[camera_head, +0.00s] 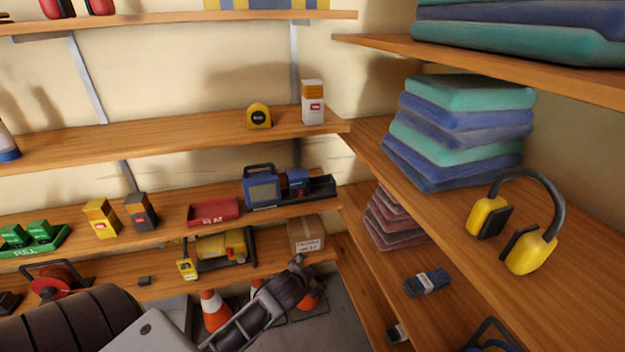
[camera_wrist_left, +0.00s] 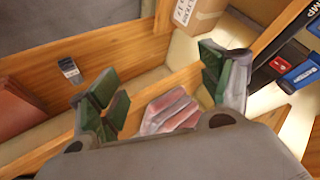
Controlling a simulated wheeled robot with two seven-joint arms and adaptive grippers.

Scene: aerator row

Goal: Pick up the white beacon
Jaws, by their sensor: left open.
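The white beacon (camera_head: 313,108), a white block with an orange-brown top and a red label, stands upright on the middle back shelf (camera_head: 190,140) near its right end. My left gripper (camera_head: 298,278) is lower, in front of the lower back shelves and well apart from the beacon. In the left wrist view its two green-padded fingers (camera_wrist_left: 165,92) are spread with nothing held between them. A pinkish folded stack shows beyond the fingers there. I do not make out the white beacon in that view. My right gripper is in neither view.
A yellow tape measure (camera_head: 259,116) stands just left of the beacon. A yellow beacon (camera_head: 101,218) and a dark one (camera_head: 140,212) stand on the shelf below. The side shelf holds folded stacks (camera_head: 460,130) and yellow earmuffs (camera_head: 525,250). Orange cones (camera_head: 214,310) stand on the floor.

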